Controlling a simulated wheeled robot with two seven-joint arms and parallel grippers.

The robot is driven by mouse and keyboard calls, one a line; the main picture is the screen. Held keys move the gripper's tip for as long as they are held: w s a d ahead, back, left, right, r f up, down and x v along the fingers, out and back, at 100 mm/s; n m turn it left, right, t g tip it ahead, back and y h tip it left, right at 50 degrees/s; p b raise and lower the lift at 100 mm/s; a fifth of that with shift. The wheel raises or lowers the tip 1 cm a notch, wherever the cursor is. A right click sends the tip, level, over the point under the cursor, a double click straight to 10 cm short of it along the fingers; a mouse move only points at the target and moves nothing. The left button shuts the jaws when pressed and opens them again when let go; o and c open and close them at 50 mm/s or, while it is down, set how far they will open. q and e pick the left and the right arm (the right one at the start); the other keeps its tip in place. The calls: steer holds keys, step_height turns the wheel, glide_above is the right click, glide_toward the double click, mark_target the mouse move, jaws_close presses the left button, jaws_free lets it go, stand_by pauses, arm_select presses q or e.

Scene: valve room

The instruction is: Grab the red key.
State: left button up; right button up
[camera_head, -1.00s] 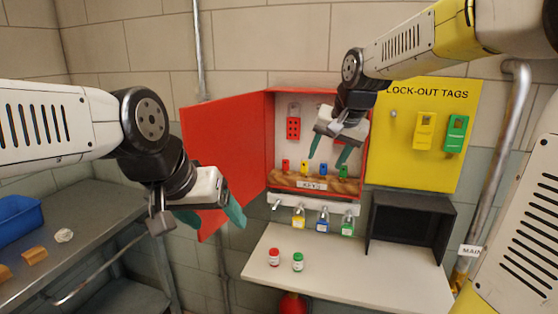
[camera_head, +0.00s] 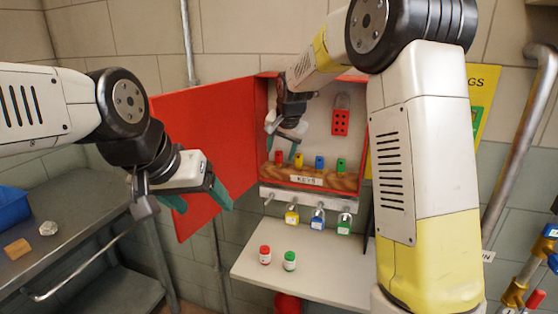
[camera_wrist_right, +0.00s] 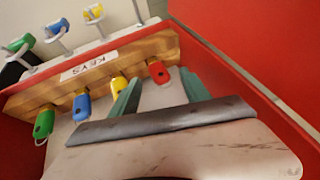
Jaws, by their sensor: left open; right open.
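The red key (camera_head: 279,157) stands at the left end of the wooden key rack (camera_head: 347,184) inside the open red cabinet (camera_head: 262,120). Yellow (camera_head: 299,160), blue (camera_head: 319,162) and green (camera_head: 341,165) keys stand in a row to its right. My right gripper (camera_head: 283,150) is open inside the cabinet at the red key. In the right wrist view the red key (camera_wrist_right: 158,71) shows between the two teal fingertips (camera_wrist_right: 160,84), with no clear contact. The yellow key (camera_wrist_right: 118,84) is close beside one finger. My left gripper (camera_head: 198,201) is open and empty before the cabinet door.
The cabinet door (camera_head: 205,150) hangs open to the left. Padlocks, including a blue one (camera_head: 317,222), hang below the cabinet. A red-capped jar (camera_head: 265,255) and a green-capped jar (camera_head: 290,261) stand on the white shelf (camera_head: 330,285). A red hasp (camera_head: 340,122) hangs inside the cabinet.

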steer(key=shift+w+a+f, duration=0.1)
steer(key=shift+w+f, duration=0.15)
steer(key=shift+f, duration=0.25)
jaws_close()
steer(key=shift+r, duration=0.15)
